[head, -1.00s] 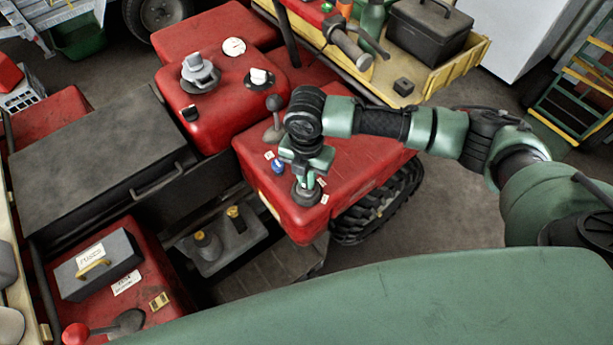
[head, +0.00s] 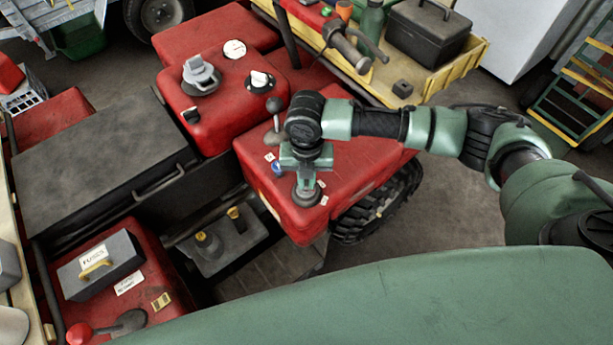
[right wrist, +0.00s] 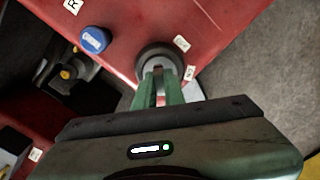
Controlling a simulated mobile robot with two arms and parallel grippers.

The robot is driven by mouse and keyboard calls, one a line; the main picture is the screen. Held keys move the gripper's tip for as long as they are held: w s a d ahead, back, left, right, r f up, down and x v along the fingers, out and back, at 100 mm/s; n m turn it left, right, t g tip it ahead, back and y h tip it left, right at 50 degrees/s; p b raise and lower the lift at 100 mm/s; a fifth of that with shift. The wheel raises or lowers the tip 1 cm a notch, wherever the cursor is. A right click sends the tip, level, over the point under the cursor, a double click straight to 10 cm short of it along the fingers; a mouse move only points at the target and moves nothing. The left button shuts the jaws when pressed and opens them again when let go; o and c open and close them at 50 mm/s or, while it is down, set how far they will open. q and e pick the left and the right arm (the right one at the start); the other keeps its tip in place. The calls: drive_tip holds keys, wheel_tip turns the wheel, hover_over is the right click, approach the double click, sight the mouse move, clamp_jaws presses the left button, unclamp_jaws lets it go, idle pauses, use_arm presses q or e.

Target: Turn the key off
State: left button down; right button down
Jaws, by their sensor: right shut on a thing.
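The round black key switch (head: 309,201) sits on the near corner of the red machine panel (head: 350,160). In the right wrist view, the switch (right wrist: 158,52) has a dark ring and a pale centre. My right gripper (head: 307,186) is over it from above, and its two green fingers (right wrist: 159,78) are shut on the key at the switch. The key itself is mostly hidden between the fingers. Two small white labels (right wrist: 181,43) are beside the switch, too small to read surely. My left gripper is not in view.
A blue button (right wrist: 95,39) is beside the switch. A black lever (head: 274,108) stands behind my right wrist. A dark tank with yellow caps (head: 228,240) is left of the panel. A yellow-edged cart (head: 455,75) holds a black toolbox (head: 430,30). Grey floor is open at right.

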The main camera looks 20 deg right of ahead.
drive_tip(key=shift+n, duration=0.3)
drive_tip(key=n, duration=0.3)
drive_tip(key=shift+n+p, duration=0.3)
drive_tip(key=shift+p, duration=0.1)
drive_tip(key=shift+n, duration=0.6)
drive_tip(key=n, duration=0.2)
drive_tip(key=shift+n, duration=1.4)
drive_tip(key=c, duration=1.5)
unclamp_jaws()
